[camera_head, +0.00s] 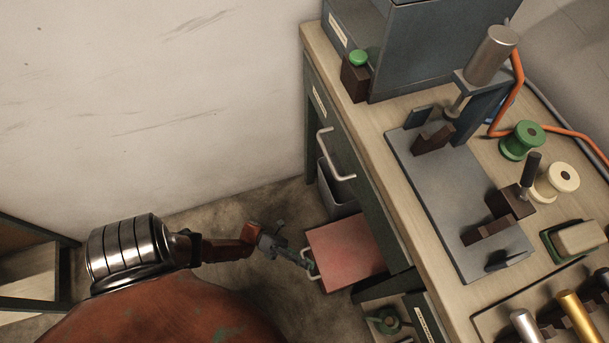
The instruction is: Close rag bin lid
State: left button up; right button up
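A flat red panel (347,253), which looks like the rag bin lid, is low down beside the workbench, partly under its edge. It appears roughly level from above; I cannot tell whether it is fully shut. A pale handle (308,274) is on its left edge. My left gripper (309,266) reaches in from the left, with its dark fingers at this handle. The fingers are small and overlap the handle, so I cannot tell whether they grip it. My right gripper is not in view.
A grey open container (337,190) stands just behind the red panel, under a drawer handle (334,155). The workbench (374,125) carries a metal fixture plate, spools and tools on the right. A shelf (28,270) stands at the lower left. Floor (255,205) is clear between.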

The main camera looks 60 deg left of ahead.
pick_arm(q)
jog(key=shift+r, duration=4.3)
jog(key=s+a+f, duration=0.2)
jog(key=a+f, duration=0.3)
jog(key=a, duration=0.2)
jog(key=shift+s+f, duration=0.1)
